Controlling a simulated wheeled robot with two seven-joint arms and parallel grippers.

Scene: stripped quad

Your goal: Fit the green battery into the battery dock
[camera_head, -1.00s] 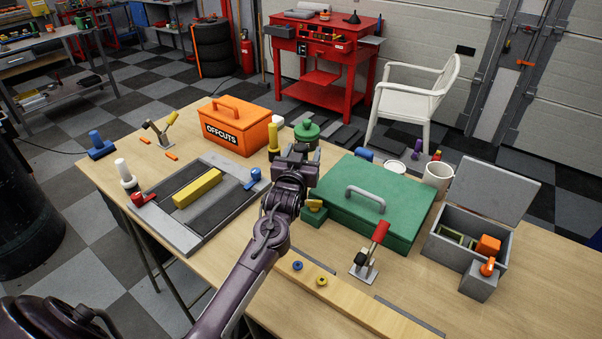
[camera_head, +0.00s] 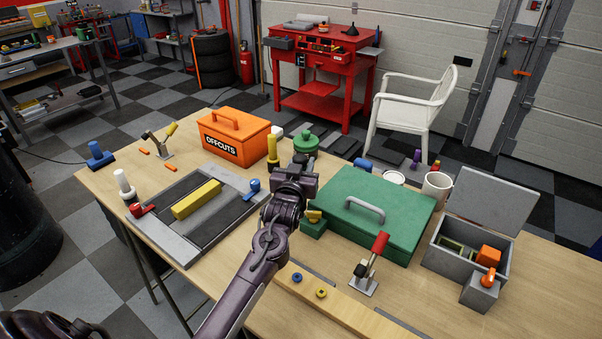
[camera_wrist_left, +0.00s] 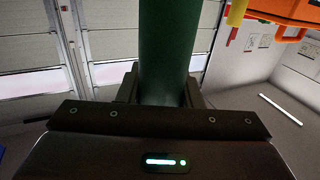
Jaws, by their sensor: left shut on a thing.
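My left gripper (camera_head: 299,168) is shut on a green cylindrical piece (camera_wrist_left: 170,45), seen in the left wrist view rising from between the fingers; I take it as the green battery. In the head view, a green round piece with a knob (camera_head: 306,141) shows just beyond the fingers. Its lower part is hidden, and I cannot tell whether it is the held piece. The gripper is above the workbench, left of the green case. The battery dock cannot be made out for certain. My right gripper is out of view.
The green case (camera_head: 375,210) is right of the gripper, with a small green block (camera_head: 312,228) beside it. A yellow cylinder (camera_head: 272,150) and orange offcuts box (camera_head: 233,140) stand behind left. A grey frame (camera_head: 165,232) lies left; an open grey box (camera_head: 440,262) stands right.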

